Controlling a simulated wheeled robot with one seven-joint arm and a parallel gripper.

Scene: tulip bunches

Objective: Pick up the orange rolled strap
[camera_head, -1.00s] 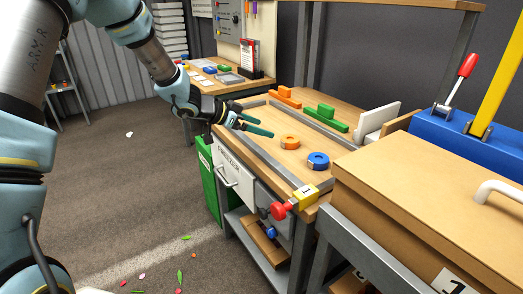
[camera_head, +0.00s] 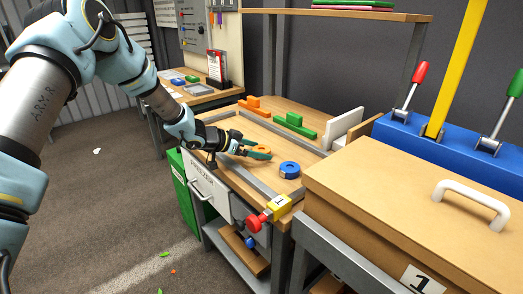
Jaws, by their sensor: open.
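The orange rolled strap (camera_head: 258,147) lies on the wooden top of the workbench (camera_head: 218,161) in the head view. It is partly hidden by the teal fingers of my gripper (camera_head: 259,152). My gripper reaches in from the left, low over the bench, with its fingertips at the strap. The jaws are open. I cannot tell whether the fingers touch the strap or only overlap it in the picture.
A blue roll (camera_head: 289,170) lies close to the right of the strap. Green blocks (camera_head: 294,124) and orange blocks (camera_head: 262,105) stand behind. A red-knobbed yellow piece (camera_head: 278,207) is at the front edge. A large lidded box (camera_head: 400,180) stands at right.

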